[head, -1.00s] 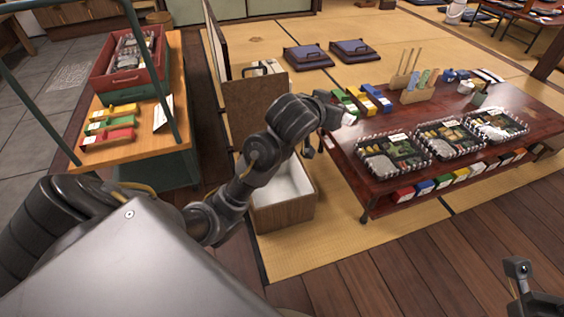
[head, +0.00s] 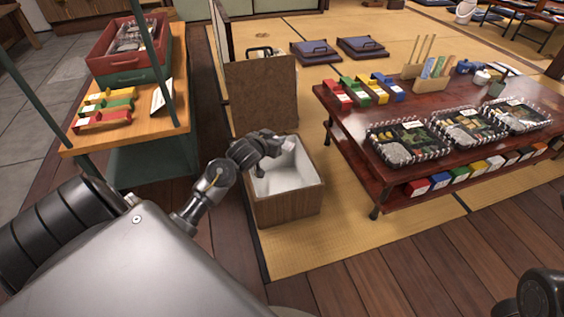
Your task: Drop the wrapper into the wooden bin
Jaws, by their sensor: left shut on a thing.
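The wooden bin (head: 290,208) stands on the tatami left of the low table, a square box with a white inside and an open top. My left gripper (head: 284,147) is over the bin's opening, toward its back edge. It is shut on a small white wrapper (head: 289,143), which is partly hidden by the fingers. I cannot tell how high the wrapper is above the rim. Only a dark rounded part of my right arm shows at the bottom right; its gripper is out of view.
The low red-brown table (head: 400,183) with bento boxes and coloured cartons stands right of the bin. A brown panelled box (head: 262,95) is right behind the bin. A green cart (head: 150,165) with a wooden top is at left. The tatami in front of the table is clear.

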